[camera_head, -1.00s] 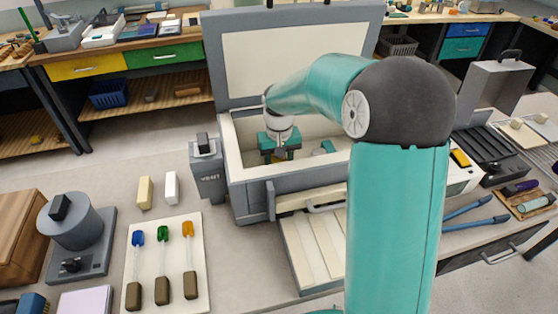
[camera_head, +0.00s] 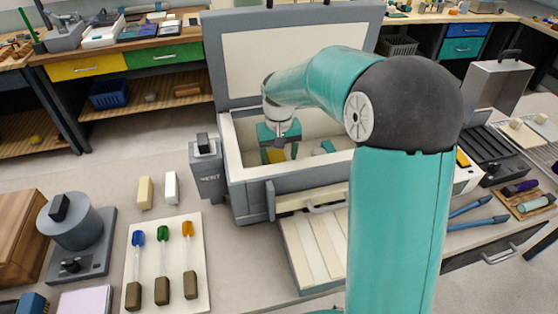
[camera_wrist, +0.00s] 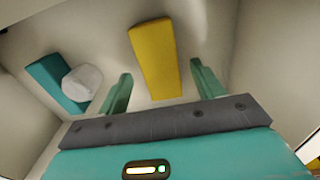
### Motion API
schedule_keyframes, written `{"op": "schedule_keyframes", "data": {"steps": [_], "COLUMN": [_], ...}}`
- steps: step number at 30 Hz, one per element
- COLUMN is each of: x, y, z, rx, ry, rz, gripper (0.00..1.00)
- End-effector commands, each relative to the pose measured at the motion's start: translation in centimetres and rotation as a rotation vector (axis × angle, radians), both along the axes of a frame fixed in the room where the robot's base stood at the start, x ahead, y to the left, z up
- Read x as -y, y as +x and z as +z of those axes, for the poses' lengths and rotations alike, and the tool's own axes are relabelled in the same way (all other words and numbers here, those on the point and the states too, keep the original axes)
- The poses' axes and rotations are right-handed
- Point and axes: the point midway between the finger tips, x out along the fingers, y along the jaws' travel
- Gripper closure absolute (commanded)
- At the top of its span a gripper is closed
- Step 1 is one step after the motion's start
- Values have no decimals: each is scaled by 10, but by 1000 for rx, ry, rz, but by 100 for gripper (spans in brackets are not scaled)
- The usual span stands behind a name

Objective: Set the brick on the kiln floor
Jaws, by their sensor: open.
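A yellow brick (camera_wrist: 157,58) lies inside the kiln, on its pale floor, in the wrist view. It also shows in the head view (camera_head: 275,156) below my gripper (camera_head: 281,136). My gripper's two teal fingers (camera_wrist: 161,76) are open, one on each side of the brick's near end, with gaps between them and the brick. The kiln (camera_head: 245,185) is a grey box with pale lining and its lid raised at the back. My arm hides part of its right side.
A teal block (camera_wrist: 48,78) with a white rounded piece against it is also inside the kiln, left in the wrist view. The kiln walls stand close around my gripper. Cream (camera_head: 145,192) and white (camera_head: 171,187) blocks stand on the bench outside.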

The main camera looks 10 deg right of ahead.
Motion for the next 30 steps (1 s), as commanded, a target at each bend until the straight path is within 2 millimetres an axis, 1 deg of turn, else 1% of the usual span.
{"op": "schedule_keyframes", "data": {"steps": [1, 3, 9, 12, 16, 19, 20, 23, 26, 27, 29, 30], "x": [0, 0, 0, 0, 0, -1, -2, -3, -5, -5, -5, -4], "y": [1, 1, 1, 1, 0, -8, -13, -35, -67, -80, -100, -113], "z": [13, 28, 69, 83, 92, 101, 104, 120, 136, 141, 148, 151], "rx": [7, 6, 4, 3, 3, 17, 25, 67, 123, 144, 179, 203], "ry": [-1, -1, 0, -1, -1, -8, -11, -26, -41, -45, -50, -52], "rz": [0, 0, -1, -1, 0, 2, 3, 7, 8, 7, 8, 7], "gripper": [33, 33, 33, 33, 33, 33, 33, 33, 33, 33, 33, 33]}}
